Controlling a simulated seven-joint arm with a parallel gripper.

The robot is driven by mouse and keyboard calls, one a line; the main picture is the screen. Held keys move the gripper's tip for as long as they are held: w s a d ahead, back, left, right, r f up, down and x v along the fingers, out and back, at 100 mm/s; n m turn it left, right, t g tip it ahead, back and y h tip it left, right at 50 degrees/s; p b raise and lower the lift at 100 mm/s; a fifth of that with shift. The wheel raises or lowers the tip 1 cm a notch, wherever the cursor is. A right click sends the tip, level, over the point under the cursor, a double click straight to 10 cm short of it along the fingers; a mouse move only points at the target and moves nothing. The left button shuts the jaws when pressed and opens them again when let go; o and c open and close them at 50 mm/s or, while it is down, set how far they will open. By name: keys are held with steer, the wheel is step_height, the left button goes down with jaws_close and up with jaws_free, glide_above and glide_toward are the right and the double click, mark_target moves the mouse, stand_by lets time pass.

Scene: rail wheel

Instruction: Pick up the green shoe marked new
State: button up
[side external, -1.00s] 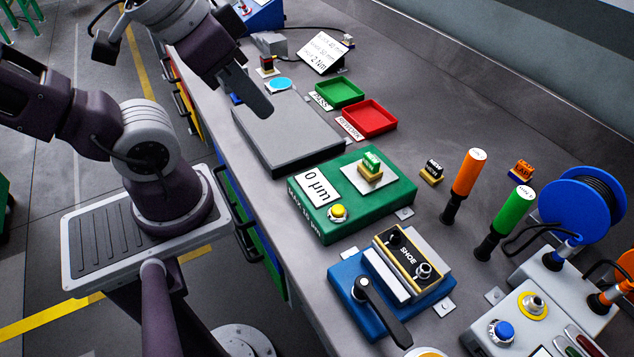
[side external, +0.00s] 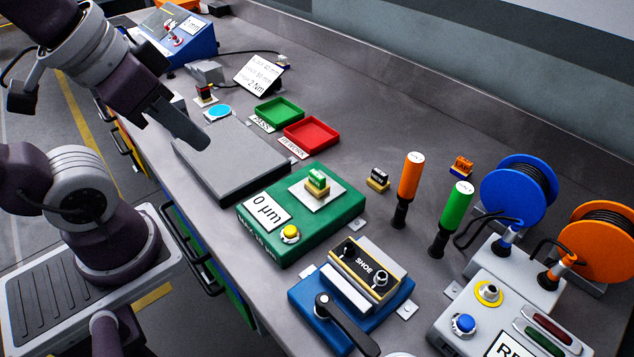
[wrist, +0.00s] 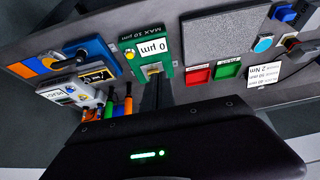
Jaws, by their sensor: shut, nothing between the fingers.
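The green shoe (side external: 318,179) is a small block with a green top and a tan base. It sits upright on the white square plate of a green gauge box (side external: 258,243) that reads "0 µm". Its marking is too small to read surely. My gripper (side external: 197,142) is shut and empty, above the grey slab, to the left of the shoe and apart from it. In the wrist view the green box (wrist: 165,62) shows at the top middle, with the shoe (wrist: 154,70) small and partly unclear on it.
A grey slab (side external: 225,165) lies beside the green box. Green (side external: 279,110) and red (side external: 311,132) trays stand behind. A black-topped block (side external: 378,179), orange (side external: 410,175) and green (side external: 455,215) handled tools, a blue fixture (side external: 310,295) and cable reels are to the right.

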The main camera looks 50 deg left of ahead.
steer(key=o, duration=0.8)
steer(key=n+g+h, duration=0.8)
steer(key=n+h, duration=0.2)
steer(key=n, duration=0.3)
glide_above(323, 182)
steer(key=s+a, duration=0.2)
steer(key=s, duration=0.2)
step_height(323, 182, down, 9)
steer(key=w+f+n+h, duration=0.1)
steer(key=w+a+f+n+t+h, duration=0.1)
steer(key=w+f+n, duration=0.1)
steer(key=w+a+f+n+t+h, duration=0.1)
steer(key=shift+w+a+f+n, duration=0.2)
steer(key=shift+f+n, duration=0.05)
steer(key=shift+n, duration=0.15)
steer(key=shift+w+d+f+h, duration=0.1)
steer(key=shift+d+f+h, duration=0.1)
steer(key=shift+h, duration=0.1)
steer(key=x, duration=0.6)
steer(key=shift+d+f, duration=0.15)
steer(key=shift+f, duration=0.3)
